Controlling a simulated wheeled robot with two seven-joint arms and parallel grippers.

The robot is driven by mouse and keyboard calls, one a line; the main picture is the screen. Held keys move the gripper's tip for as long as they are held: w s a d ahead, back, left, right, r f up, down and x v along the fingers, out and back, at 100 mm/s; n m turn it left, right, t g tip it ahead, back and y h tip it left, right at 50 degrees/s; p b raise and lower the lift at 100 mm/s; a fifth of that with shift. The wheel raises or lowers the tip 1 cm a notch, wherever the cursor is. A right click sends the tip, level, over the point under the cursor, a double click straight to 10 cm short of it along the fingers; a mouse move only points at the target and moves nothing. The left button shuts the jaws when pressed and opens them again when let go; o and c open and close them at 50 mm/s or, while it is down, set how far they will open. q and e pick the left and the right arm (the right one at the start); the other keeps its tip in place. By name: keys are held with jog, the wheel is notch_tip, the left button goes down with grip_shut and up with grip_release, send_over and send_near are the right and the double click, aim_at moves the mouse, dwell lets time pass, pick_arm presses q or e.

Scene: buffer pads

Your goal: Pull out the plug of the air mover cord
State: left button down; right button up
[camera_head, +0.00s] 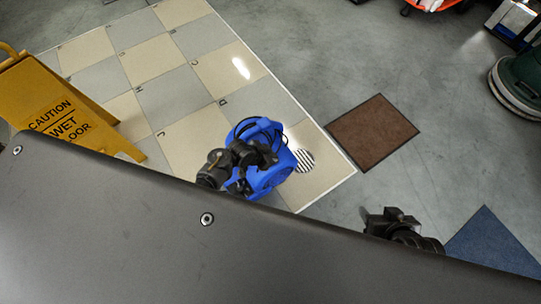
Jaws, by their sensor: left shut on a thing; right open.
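The blue air mover (281,174) stands on the checkered tile floor, just beyond the dark edge in front of me. A thin black cord (247,124) loops over its upper part. My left gripper (264,156) is over the air mover, covering part of its body. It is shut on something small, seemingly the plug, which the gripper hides. Where the plug sits cannot be made out. My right gripper (392,215) is open and empty, over the grey floor to the right, well apart from the air mover.
A yellow wet-floor sign (50,105) stands at the left. A striped round floor patch (304,161) lies beside the air mover. A brown mat (372,133) and a blue mat (492,244) lie right. A green machine (521,80) is at the right edge.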

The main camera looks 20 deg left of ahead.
pick_arm(q)
jog(key=shift+f, duration=0.15)
pick_arm(e)
jog(key=shift+f, duration=0.1)
pick_arm(q)
jog(key=c, duration=0.9)
grip_release()
jog(key=shift+c, duration=0.2)
pick_arm(e)
jog(key=shift+s, duration=0.1)
pick_arm(q)
jog(key=p+v, duration=0.1)
jog(key=v, duration=0.1)
jog(key=shift+r, duration=0.35)
jog(key=p+v, duration=0.3)
jog(key=v, duration=0.5)
jog(key=shift+s+p, duration=0.15)
jog(key=shift+p, duration=0.2)
pick_arm(e)
jog(key=s+d+f+g, duration=0.1)
jog(key=f+g, duration=0.1)
jog(key=f, duration=0.3)
jog(key=s+d+f+g+h, duration=0.1)
jog(key=s+f+g, duration=0.1)
jog(key=f, duration=0.3)
jog(key=shift+s+d+f+m, duration=0.2)
jog(key=shift+d+f+m, duration=0.1)
jog(key=shift+d+m, duration=0.1)
pick_arm(q)
jog(key=shift+a, duration=0.1)
